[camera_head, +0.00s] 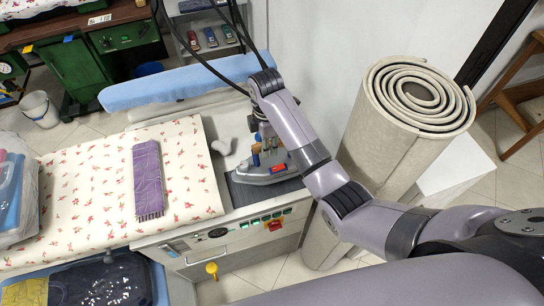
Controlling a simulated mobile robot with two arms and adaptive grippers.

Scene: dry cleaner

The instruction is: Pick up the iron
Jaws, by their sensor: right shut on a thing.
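The iron (262,174) is grey with a red part at its front right and brownish handle parts. It rests on a dark pad at the right end of the ironing station, beside the flowered board. My right arm comes in from the right, and my right gripper (262,138) reaches down over the iron. The gripper is shut on the iron's upper part; its fingers are small and partly hidden by my arm. The iron appears level and at or very near the pad; I cannot tell whether it touches. My left gripper is not in view.
A flowered ironing board (100,190) bears a folded purple cloth (149,180). A tall rolled beige carpet (370,145) stands close to my right arm. Black cables hang above the iron. A control panel (235,230) runs along the front. A blue padded board (180,84) lies behind.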

